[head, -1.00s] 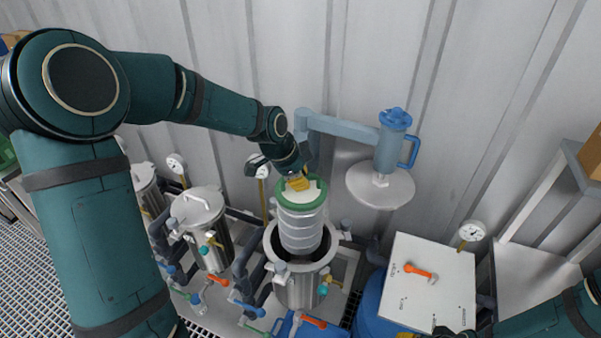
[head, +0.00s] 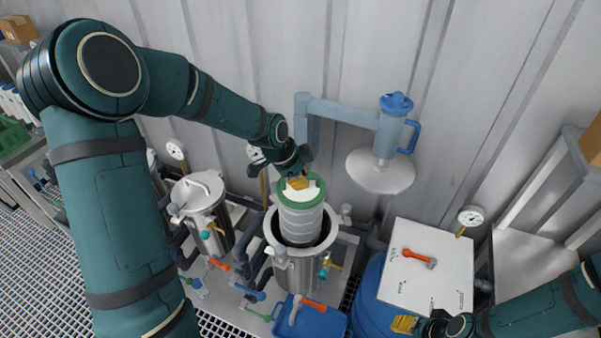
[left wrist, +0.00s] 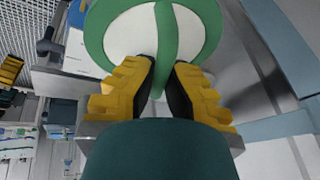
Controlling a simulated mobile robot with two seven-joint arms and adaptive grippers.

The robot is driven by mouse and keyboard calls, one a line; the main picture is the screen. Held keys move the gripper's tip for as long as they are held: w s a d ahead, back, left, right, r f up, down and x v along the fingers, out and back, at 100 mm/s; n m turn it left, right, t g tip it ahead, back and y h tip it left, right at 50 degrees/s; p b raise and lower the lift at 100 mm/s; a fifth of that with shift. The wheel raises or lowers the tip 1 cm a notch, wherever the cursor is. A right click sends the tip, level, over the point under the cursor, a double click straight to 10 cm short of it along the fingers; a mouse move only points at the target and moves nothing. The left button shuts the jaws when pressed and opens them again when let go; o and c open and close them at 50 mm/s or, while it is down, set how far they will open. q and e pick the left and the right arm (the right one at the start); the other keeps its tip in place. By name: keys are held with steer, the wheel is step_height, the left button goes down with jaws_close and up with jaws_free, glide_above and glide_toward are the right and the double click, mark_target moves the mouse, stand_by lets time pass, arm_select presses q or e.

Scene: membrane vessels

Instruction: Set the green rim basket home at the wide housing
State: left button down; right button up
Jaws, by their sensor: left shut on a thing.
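The green rim basket (head: 301,222) is a pale ribbed cylinder with a green rim and a white top. It stands upright, with its lower part inside the open mouth of the wide steel housing (head: 297,273) and its upper part above the housing's rim. My left gripper (head: 297,183) is shut on the basket's green handle bar; the left wrist view shows the yellow fingers (left wrist: 160,88) on either side of that bar (left wrist: 166,40). My right gripper (head: 405,324) is low at the right, away from the housing; its jaw opening is too small to tell.
A lidded steel vessel (head: 202,210) with a gauge stands left of the housing. A round lid (head: 381,173) hangs from a blue swing arm at the back right. A white board with an orange-handled tool (head: 420,259) lies right. A blue tray (head: 312,318) is in front.

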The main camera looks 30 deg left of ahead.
mark_target(300, 193)
arm_select(q)
steer(key=shift+f, duration=1.3)
steer(key=shift+f+b, duration=0.8)
steer(key=shift+f, duration=0.75)
steer(key=shift+f+b, duration=0.8)
steer(key=shift+f, duration=0.5)
steer(key=shift+f+b, duration=3.4)
steer(key=shift+f, duration=0.65)
steer(key=shift+f+b, duration=1.95)
steer(key=shift+f, duration=0.45)
steer(key=shift+f, duration=0.25)
steer(key=c, duration=1.1)
jaws_free()
steer(key=shift+o, duration=0.2)
